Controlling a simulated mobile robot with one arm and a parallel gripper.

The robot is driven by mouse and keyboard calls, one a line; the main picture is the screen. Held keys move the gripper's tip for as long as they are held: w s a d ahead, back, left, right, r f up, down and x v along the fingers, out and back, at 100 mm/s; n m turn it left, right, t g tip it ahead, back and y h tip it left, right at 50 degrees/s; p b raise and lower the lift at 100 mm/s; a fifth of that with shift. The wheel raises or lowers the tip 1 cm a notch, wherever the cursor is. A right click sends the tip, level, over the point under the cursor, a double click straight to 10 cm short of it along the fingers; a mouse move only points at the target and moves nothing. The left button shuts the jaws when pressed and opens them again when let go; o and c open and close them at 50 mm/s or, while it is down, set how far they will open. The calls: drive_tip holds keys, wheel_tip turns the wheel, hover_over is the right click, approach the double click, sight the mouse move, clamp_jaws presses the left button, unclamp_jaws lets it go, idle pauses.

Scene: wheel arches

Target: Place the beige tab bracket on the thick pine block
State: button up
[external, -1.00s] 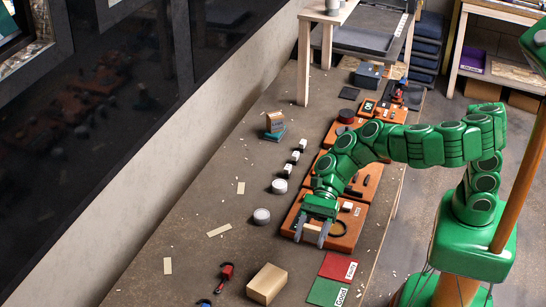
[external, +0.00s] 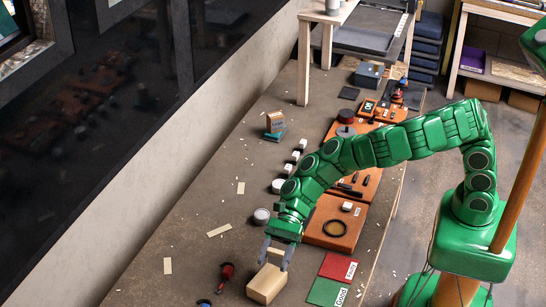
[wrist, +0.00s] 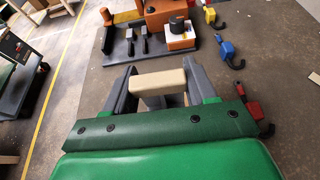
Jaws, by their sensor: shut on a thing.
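My gripper (external: 274,258) is just above the thick pine block (external: 266,285) near the front of the bench, with its fingers pointing down. It is shut on the beige tab bracket (wrist: 158,82), which spans the two grey fingers in the wrist view. In the external view the bracket is hard to make out between the fingers. The pine block stands on the bare bench top, its upper face partly behind the fingertips. I cannot tell whether the bracket touches the block.
A red clamp (external: 226,271) lies left of the block, and a blue one (external: 204,302) is nearer the front. Red (external: 338,267) and green (external: 326,292) labelled mats lie to the right. An orange board (external: 335,222) with a black ring is behind. The bench (external: 190,245) is mostly clear at left.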

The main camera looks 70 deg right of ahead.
hover_over(263, 287)
drive_tip(key=shift+f, duration=3.65)
drive_tip(key=shift+w+f, duration=0.1)
drive_tip(key=o, duration=1.1)
drive_tip(key=shift+d, duration=0.15)
drive_tip(key=shift+v, duration=5.95)
